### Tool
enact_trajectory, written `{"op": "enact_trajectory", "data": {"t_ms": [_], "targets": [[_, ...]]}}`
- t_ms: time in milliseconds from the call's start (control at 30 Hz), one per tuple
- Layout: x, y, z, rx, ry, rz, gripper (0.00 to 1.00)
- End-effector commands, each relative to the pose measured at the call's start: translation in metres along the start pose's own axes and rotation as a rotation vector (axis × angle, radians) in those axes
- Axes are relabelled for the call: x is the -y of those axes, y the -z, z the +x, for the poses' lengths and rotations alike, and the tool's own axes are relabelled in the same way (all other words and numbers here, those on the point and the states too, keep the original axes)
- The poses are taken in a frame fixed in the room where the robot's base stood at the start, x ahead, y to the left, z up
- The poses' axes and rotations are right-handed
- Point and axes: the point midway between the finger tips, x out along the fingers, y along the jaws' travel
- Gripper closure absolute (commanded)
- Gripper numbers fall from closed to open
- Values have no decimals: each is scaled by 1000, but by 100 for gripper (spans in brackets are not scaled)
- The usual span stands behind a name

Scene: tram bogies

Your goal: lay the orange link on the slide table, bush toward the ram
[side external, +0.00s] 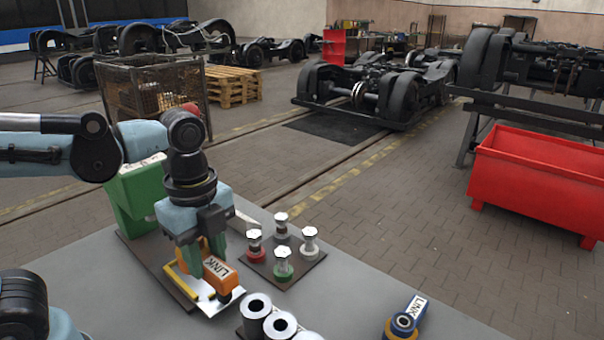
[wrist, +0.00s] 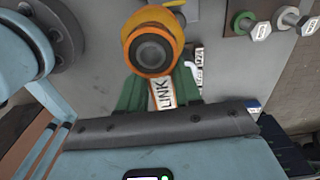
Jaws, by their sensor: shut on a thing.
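The orange link (side external: 220,272) carries a white LINK label. My gripper (side external: 208,250) is shut on it with green fingers. In the wrist view the link's label (wrist: 164,92) lies between the fingertips (wrist: 160,92), and its round orange end with a dark bush (wrist: 152,50) sticks out beyond them. In the side view the link is low over a pale plate with yellow edging, which looks like the slide table (side external: 207,305); I cannot tell whether it touches. A green block (side external: 138,197), possibly the ram's housing, stands behind the plate, partly hidden by my arm.
Several capped pins with coloured collars (side external: 282,262) stand on a dark board right of the plate. Metal sleeves (side external: 257,306) stand at the front. A blue link (side external: 408,316) lies at the right front. Grey tabletop (side external: 345,300) is clear between them.

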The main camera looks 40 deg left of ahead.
Motion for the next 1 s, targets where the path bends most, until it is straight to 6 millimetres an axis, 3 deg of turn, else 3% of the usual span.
{"op": "enact_trajectory", "data": {"t_ms": [167,633,800,1000], "targets": [[3,-15,8,0,0,18,100],[28,-93,57,0,0,16,100],[34,-108,67,0,0,20,100],[35,-113,73,0,0,23,100]]}}
